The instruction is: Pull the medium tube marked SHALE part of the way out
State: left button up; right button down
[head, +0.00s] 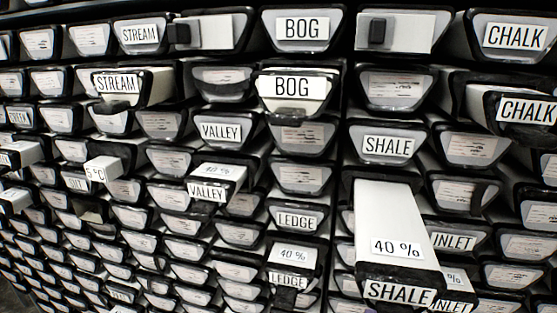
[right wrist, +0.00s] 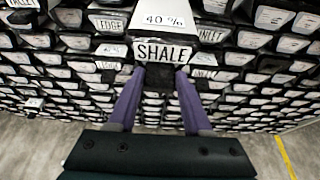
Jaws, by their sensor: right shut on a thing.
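The SHALE tube (head: 390,215) is a long pale tube with a dark end cap. It sticks well out of the rack, with "40 %" on its top and a SHALE label on its front. Another SHALE label (head: 388,146) sits on the rack above it. In the right wrist view the tube's front label (right wrist: 163,52) faces me. My right gripper (right wrist: 160,76) has purple fingers on either side of a dark tab below that label and is shut on it.
The rack is packed with tube ends. Other tubes stick out: BOG (head: 291,87), CHALK (head: 527,108), VALLEY (head: 206,191), LEDGE (head: 288,281) and STREAM (head: 116,84). An INLET tube (head: 453,306) is close at the SHALE tube's right. Grey floor (right wrist: 30,150) lies below.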

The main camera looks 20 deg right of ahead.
jog(key=s+a, duration=0.6)
jog(key=s, duration=0.4)
jog(key=shift+s+a, duration=0.15)
jog(key=shift+a, duration=0.1)
dwell(0.5)
jog(key=shift+r, duration=0.1)
